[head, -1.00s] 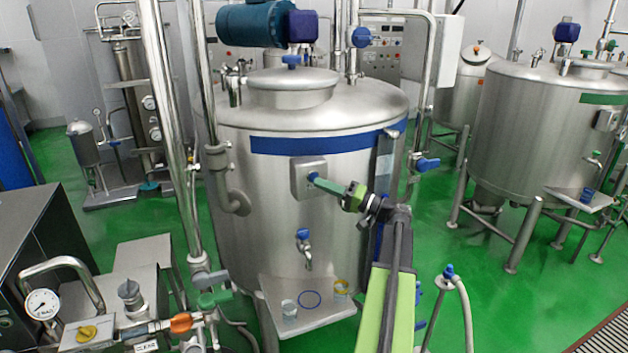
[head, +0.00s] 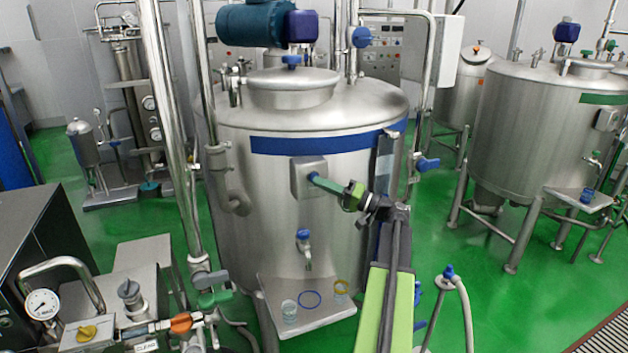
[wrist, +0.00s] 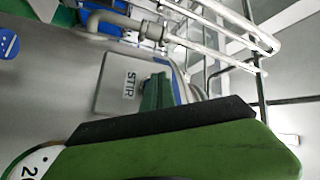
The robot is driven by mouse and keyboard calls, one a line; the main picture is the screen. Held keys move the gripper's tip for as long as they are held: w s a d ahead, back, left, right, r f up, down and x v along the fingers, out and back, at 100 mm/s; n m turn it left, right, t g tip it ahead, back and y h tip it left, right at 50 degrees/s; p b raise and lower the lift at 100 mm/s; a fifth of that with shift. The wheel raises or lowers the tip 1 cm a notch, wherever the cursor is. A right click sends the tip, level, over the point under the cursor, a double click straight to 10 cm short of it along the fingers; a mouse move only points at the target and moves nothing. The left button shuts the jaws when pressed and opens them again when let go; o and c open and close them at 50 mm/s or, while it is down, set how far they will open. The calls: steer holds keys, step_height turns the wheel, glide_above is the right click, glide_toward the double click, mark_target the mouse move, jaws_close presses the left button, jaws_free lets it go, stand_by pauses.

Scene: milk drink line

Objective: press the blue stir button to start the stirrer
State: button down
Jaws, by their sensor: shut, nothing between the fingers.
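The grey stir button box (head: 299,181) is fixed to the front of the steel tank (head: 265,215), below its blue band. In the head view, a small bit of the blue stir button (head: 311,176) shows right at my fingertips. My gripper (head: 317,180) is shut and empty, its green fingers reaching the face of the box from the right. I cannot tell whether the tips touch or press the button. In the wrist view, the box (wrist: 112,70) carries a STIR label (wrist: 130,84). The green fingers (wrist: 156,92) cover the button there.
Pipes stand left of the tank.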

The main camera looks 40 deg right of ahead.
steer(key=shift+w+d, duration=0.15)
steer(key=shift+w, duration=0.3)
stand_by(0.6)
steer(key=shift+s+a, duration=0.35)
steer(key=shift+s, duration=0.55)
steer(key=s, duration=0.1)
steer(key=s+a, duration=0.1)
steer(key=s, duration=0.1)
steer(key=s+a, duration=0.1)
steer(key=s, duration=0.1)
steer(key=shift+s+a, duration=0.1)
steer(key=shift+s, duration=0.15)
